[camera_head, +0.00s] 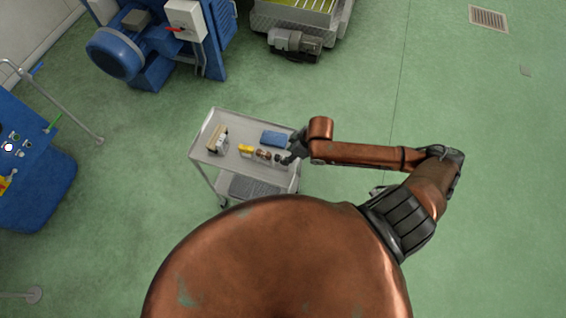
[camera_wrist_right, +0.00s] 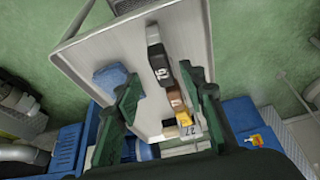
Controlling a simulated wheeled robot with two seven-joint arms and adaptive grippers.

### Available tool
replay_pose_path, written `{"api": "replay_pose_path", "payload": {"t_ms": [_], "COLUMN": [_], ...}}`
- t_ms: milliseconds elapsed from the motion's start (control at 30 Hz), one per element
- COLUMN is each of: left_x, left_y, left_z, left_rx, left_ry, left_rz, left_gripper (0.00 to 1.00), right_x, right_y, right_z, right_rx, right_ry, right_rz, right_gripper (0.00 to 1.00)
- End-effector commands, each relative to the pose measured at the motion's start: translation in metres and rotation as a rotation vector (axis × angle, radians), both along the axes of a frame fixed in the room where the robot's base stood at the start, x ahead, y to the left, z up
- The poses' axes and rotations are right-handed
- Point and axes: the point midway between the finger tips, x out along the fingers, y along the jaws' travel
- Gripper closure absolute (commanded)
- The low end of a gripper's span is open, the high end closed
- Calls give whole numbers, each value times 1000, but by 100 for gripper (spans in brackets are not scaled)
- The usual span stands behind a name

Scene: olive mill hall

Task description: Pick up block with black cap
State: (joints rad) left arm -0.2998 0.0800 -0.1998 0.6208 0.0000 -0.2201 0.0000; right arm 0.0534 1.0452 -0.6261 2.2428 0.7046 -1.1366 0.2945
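A row of small blocks lies on the grey trolley (camera_head: 209,128). In the right wrist view, a block with a dark, black-looking cap (camera_wrist_right: 157,52) and a pale numbered label is at the far end of the row. A brown block (camera_wrist_right: 175,98) and a yellow block (camera_wrist_right: 184,117) are nearer. In the head view the row is small, with the yellow block (camera_head: 246,149) at its left. My right gripper (camera_head: 288,155) is over the trolley's right side. In the wrist view its green fingers (camera_wrist_right: 166,97) are spread apart, with nothing gripped. My left gripper is not in view.
A blue machine (camera_head: 160,45) stands behind and a blue console (camera_head: 30,160) at the left. Green floor is free on the right.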

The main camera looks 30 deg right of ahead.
Motion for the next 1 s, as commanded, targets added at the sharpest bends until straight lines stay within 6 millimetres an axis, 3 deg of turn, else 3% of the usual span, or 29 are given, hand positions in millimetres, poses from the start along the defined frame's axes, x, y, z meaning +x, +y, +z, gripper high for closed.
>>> {"api": "replay_pose_path", "payload": {"t_ms": [500,733,1000], "left_x": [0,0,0], "left_y": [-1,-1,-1], "left_z": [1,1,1], "left_rx": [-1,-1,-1], "left_ry": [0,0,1], "left_rz": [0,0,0], "left_gripper": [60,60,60], "right_x": [18,18,18], "right_y": [16,16,16], "right_z": [-55,-56,-56], "right_rx": [-1,-1,-1], "right_ry": [-3,-3,-3], "right_rz": [0,2,1], "right_gripper": [62,62,80]}}
